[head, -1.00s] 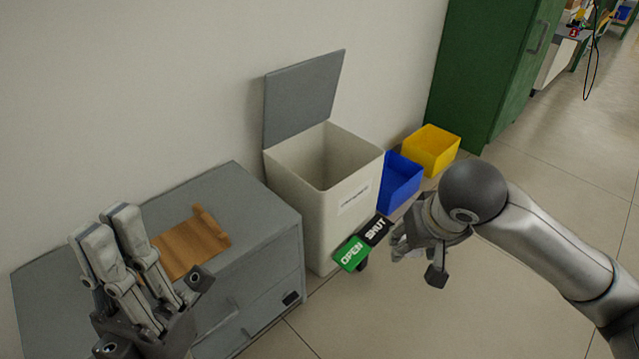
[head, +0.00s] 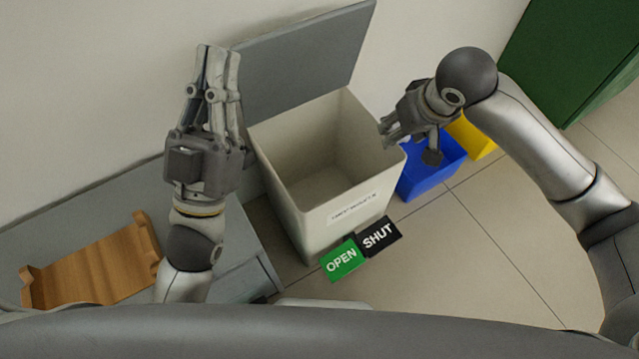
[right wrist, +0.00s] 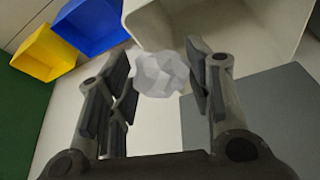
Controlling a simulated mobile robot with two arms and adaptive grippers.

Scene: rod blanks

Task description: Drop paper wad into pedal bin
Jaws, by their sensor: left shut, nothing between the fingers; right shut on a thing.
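The white pedal bin (head: 345,212) stands in the middle of the head view with its grey lid (head: 300,62) up and its mouth open. It also shows at the top of the right wrist view (right wrist: 150,27). The crumpled white paper wad (right wrist: 160,73) is between the fingers of my right gripper (right wrist: 162,80), which is shut on it. In the head view my right gripper (head: 408,143) is by the bin's right rim; the wad cannot be made out there. My left gripper (head: 216,60) is shut and empty, in front of the lid's left part.
A green OPEN and black SHUT sign (head: 343,260) is at the bin's front foot. Blue (head: 428,178) and yellow (head: 474,137) boxes stand right of the bin. A wooden tray (head: 90,266) lies on the grey cabinet (head: 235,240) at left. Floor is clear at lower right.

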